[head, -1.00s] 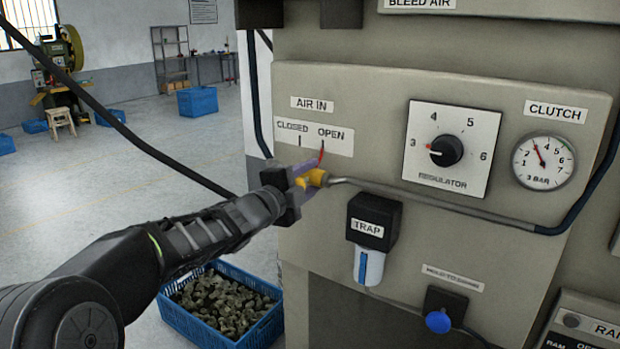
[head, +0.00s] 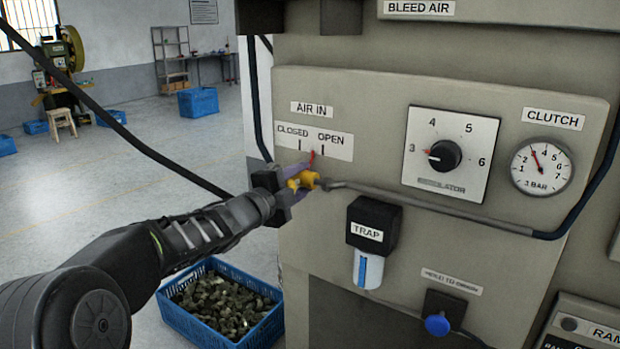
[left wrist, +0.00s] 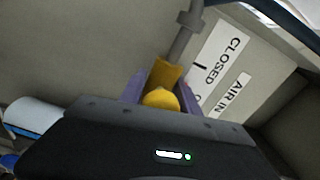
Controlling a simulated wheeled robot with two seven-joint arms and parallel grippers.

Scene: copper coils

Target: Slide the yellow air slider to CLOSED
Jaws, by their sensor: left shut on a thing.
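The yellow air slider (head: 307,180) sits on the grey pipe below the AIR IN label, and it also shows in the left wrist view (left wrist: 166,76). My left gripper (head: 297,178) is shut on it, with a purple finger on each side. The red pointer (head: 312,157) above the slider stands between the CLOSED and OPEN marks on the white plate (head: 342,147), nearer the OPEN mark. The gripper hides part of the slider. My right gripper is not in view.
The regulator dial (head: 445,155) and the clutch gauge (head: 541,167) are to the right. The trap (head: 373,222) hangs just below the pipe. A blue crate (head: 212,322) of metal pieces stands on the floor below my left arm.

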